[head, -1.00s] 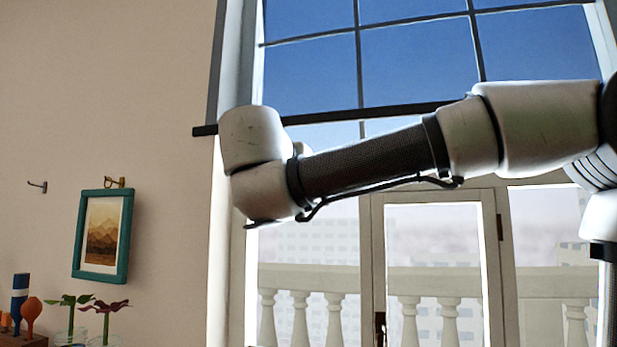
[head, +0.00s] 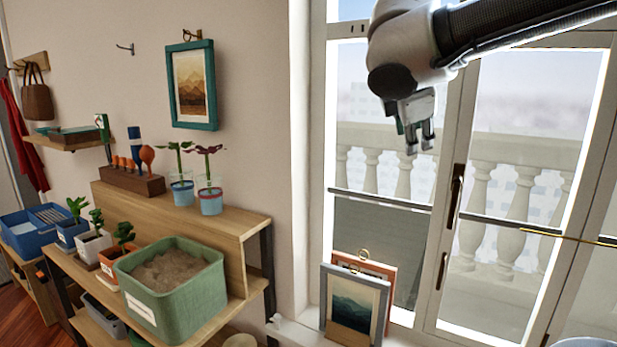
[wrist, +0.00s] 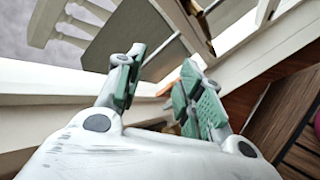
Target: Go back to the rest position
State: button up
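My gripper (head: 420,138) hangs pointing down in the upper right of the head view, in front of the glazed balcony door. In the wrist view my gripper (wrist: 165,100) shows two green-padded fingers standing apart, with nothing between them. It touches nothing that I can see.
A teal-framed picture (head: 193,85) hangs on the wall. Two framed pictures (head: 352,307) lean on the floor-level sill below my gripper. A wooden shelf (head: 225,222) holds a green sand bin (head: 172,290) and several potted plants. The air around my gripper is free.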

jog(key=s+d+f+m+g+y, duration=0.3)
jog(key=s+d+f+m+y, duration=0.1)
jog(key=s+d+f+m, duration=1.1)
jog(key=s+d+m, duration=0.1)
jog(key=s+m, duration=0.2)
jog(key=shift+f+g, duration=0.4)
dwell(1.8)
